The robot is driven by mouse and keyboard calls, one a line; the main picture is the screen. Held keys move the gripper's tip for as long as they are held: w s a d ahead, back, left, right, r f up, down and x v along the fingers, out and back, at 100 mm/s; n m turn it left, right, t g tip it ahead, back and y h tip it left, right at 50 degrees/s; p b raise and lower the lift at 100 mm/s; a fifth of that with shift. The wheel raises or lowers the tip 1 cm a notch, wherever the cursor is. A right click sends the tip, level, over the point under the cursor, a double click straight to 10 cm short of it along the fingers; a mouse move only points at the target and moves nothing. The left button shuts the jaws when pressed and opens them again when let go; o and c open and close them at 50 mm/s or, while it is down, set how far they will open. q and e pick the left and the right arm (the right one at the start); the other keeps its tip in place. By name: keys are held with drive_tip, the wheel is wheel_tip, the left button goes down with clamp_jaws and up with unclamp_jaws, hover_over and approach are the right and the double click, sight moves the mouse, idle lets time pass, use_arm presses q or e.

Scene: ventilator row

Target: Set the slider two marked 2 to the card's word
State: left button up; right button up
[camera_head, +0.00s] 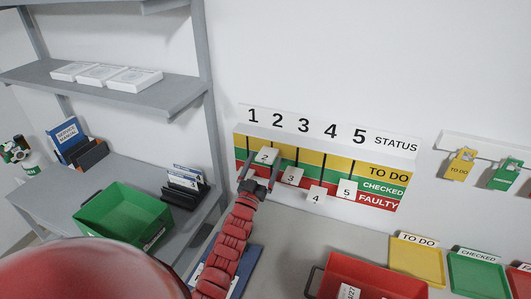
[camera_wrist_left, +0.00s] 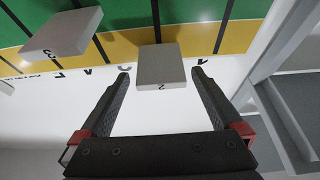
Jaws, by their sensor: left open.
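The slider marked 2 (camera_head: 265,156) is a pale block on the status board (camera_head: 388,157), over the yellow TO DO row in column 2. It also shows in the left wrist view (camera_wrist_left: 161,66), upside down against the yellow band. My left gripper (camera_head: 259,178) is open, just in front of the board. In the left wrist view its fingers (camera_wrist_left: 161,76) lie to either side of slider 2, with gaps on both sides, not gripping it. I cannot make out a card with the word for slider 2. My right gripper is not in view.
Slider 3 (camera_head: 292,176) is beside slider 2, lower down. Sliders 4 (camera_head: 316,197) and 5 (camera_head: 348,188) are further right. A red crate (camera_head: 378,270) and yellow tray (camera_head: 418,264) stand below. A green bin (camera_head: 124,217) and card rack (camera_head: 184,189) are left.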

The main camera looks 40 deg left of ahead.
use_arm(q)
drive_tip(key=shift+x, duration=1)
drive_tip(key=shift+f, duration=0.1)
clamp_jaws()
